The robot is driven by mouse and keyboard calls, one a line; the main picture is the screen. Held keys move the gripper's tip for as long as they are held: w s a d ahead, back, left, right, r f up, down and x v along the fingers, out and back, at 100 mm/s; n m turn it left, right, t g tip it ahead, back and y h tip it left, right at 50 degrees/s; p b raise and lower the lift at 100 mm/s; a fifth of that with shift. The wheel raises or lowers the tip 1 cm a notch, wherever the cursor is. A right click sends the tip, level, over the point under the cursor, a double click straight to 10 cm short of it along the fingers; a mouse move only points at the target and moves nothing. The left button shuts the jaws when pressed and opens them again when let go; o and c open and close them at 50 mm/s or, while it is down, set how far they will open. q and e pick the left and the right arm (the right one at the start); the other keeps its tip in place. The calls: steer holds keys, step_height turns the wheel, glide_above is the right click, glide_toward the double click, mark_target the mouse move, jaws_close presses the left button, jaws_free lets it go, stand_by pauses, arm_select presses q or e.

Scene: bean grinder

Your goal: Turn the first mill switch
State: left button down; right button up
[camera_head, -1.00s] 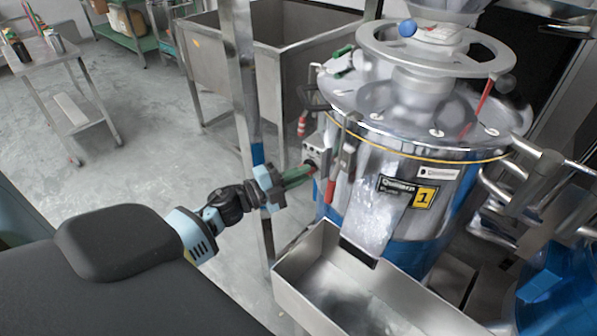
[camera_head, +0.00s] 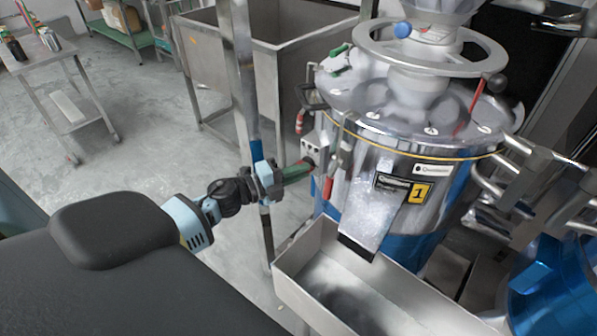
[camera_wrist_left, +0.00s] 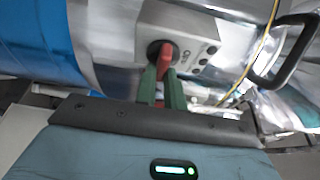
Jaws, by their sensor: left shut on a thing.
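The mill (camera_head: 410,165) is a round steel drum with a blue lower part and a yellow "1" label. A grey switch box (camera_head: 313,148) sits on its left side. In the left wrist view the box (camera_wrist_left: 190,35) carries a red switch knob (camera_wrist_left: 166,58) on a dark round base. My left gripper (camera_head: 306,168) reaches the box from the left; its green fingers (camera_wrist_left: 162,88) are shut on the red knob. The knob is mostly hidden by the fingers in the head view. My right gripper is not in view.
A steel trough (camera_head: 335,275) stands below the mill's chute. A steel post (camera_head: 243,100) rises close to my left wrist. A handwheel (camera_head: 430,45) tops the mill. Open floor (camera_head: 120,150) lies at the left.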

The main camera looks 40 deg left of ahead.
arm_select(q)
steer(key=c, duration=1.5)
jaws_free()
steer(key=shift+b+v, duration=0.4)
steer(key=shift+v, duration=3.55)
